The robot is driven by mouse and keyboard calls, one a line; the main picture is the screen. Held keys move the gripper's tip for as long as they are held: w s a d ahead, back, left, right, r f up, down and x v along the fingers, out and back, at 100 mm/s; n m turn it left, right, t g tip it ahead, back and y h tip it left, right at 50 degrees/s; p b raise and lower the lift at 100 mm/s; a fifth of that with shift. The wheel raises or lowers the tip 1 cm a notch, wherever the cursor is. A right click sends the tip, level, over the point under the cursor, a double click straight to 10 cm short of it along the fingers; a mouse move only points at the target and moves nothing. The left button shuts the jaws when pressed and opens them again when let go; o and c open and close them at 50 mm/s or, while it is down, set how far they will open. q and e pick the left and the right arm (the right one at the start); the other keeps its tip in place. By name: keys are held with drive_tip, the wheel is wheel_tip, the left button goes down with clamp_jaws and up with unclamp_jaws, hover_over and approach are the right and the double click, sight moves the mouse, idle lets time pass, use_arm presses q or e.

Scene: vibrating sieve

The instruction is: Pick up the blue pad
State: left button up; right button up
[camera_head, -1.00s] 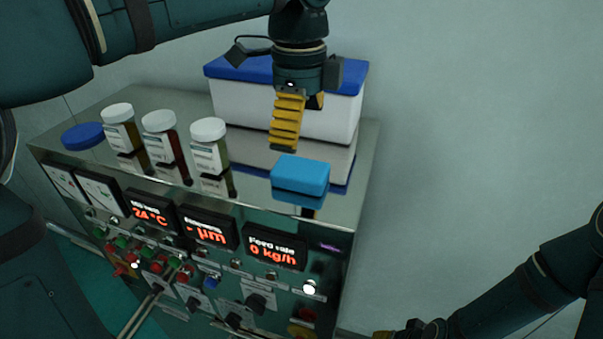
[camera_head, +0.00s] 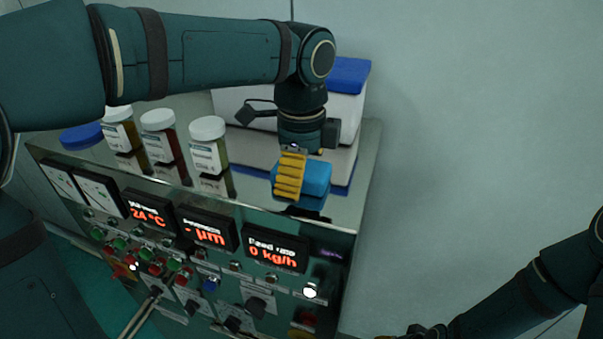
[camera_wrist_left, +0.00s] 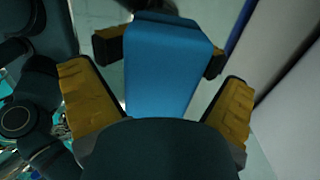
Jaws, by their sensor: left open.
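The blue pad (camera_head: 318,178) lies on the metal top of the control cabinet, near its right front edge. It also fills the middle of the left wrist view (camera_wrist_left: 165,65). My left gripper (camera_head: 291,178) is open and lowered at the pad, with a yellow finger in front of it in the head view. In the left wrist view the yellow fingers (camera_wrist_left: 160,105) stand on both sides of the pad, with gaps visible. The far finger is mostly hidden in the head view. Part of my right arm shows at lower right; its fingertips are cut off by the frame's bottom edge.
A white box with a blue lid (camera_head: 348,75) stands right behind the pad. Several white-capped jars (camera_head: 208,150) and a blue round lid (camera_head: 82,136) are to the left. Displays and buttons cover the cabinet front (camera_head: 277,248). The space right of the cabinet is clear.

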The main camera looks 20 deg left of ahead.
use_arm(q)
drive_tip(key=c, duration=1.3)
drive_tip(key=shift+o, duration=0.2)
wheel_tip(320, 180, up, 10)
drive_tip(key=shift+r+p, duration=0.1)
drive_tip(key=shift+p, duration=0.65)
drive_tip(key=shift+o, duration=1.1)
drive_tip(key=shift+c, duration=0.5)
